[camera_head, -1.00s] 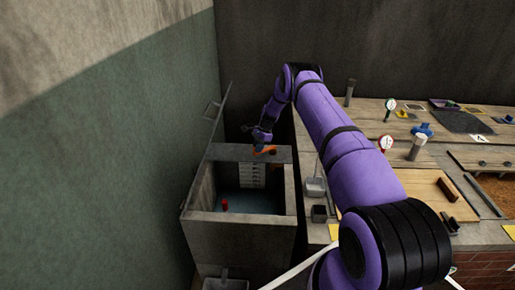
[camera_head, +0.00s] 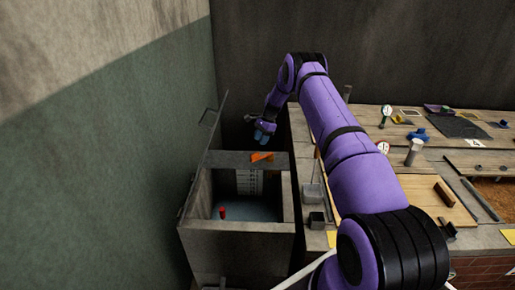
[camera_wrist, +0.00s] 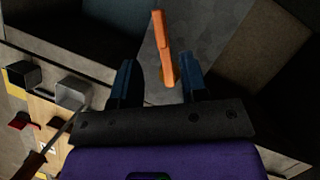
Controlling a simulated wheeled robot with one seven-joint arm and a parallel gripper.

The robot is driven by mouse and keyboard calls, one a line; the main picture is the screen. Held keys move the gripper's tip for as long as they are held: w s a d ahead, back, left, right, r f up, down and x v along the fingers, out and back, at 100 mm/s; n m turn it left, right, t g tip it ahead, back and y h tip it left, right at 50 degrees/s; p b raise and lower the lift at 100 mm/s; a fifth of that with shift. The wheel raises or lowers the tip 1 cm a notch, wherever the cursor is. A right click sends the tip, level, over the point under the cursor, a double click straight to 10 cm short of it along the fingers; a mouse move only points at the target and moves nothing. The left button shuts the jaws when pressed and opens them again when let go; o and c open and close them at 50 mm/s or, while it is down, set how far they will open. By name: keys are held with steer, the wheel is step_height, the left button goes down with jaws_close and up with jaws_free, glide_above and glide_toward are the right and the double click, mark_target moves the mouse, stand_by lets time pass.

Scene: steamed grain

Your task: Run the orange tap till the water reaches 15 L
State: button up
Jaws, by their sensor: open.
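The orange tap handle (camera_head: 262,157) sits on the grey ledge across the back of the concrete tank (camera_head: 240,240). In the wrist view the orange handle (camera_wrist: 162,45) lies just beyond and between my fingertips. My gripper (camera_head: 263,135) is above and behind the ledge, open and apart from the handle; its two blue fingers also show in the wrist view (camera_wrist: 158,78). Water (camera_head: 250,210) stands in the tank, with a red float (camera_head: 222,213) at its left. A pale level scale (camera_head: 249,183) is on the back wall; its figures are too small to read.
A raised lid (camera_head: 205,150) stands along the tank's left side by the wall. Small metal boxes (camera_head: 313,195) are at the right of the tank. A workbench (camera_head: 420,190) with gauges, blocks and boards fills the right.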

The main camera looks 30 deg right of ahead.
steer(key=shift+v, duration=1.1)
